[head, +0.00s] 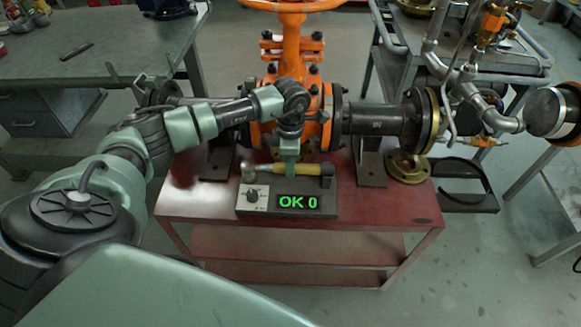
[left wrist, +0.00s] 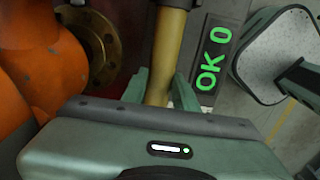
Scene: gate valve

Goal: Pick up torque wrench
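The torque wrench (head: 305,169) has a yellow shaft and a dark end at the right. It lies across the top of a grey tester box (head: 255,208) with a knob and a green "OK 0" display (head: 298,202). My left gripper (head: 290,172) points down over the middle of the wrench. In the left wrist view the yellow shaft (left wrist: 168,50) runs between the two fingers of the left gripper (left wrist: 160,90). The fingers stand apart on either side of it, with a narrow gap visible. My right gripper is in neither view.
The box stands at the front of a red table (head: 350,225). Just behind is an orange gate valve (head: 290,50) with a flanged pipe (head: 375,118) at its right. A brass flange (head: 408,168) lies at the table's right. A grey workbench (head: 110,45) is at the back left.

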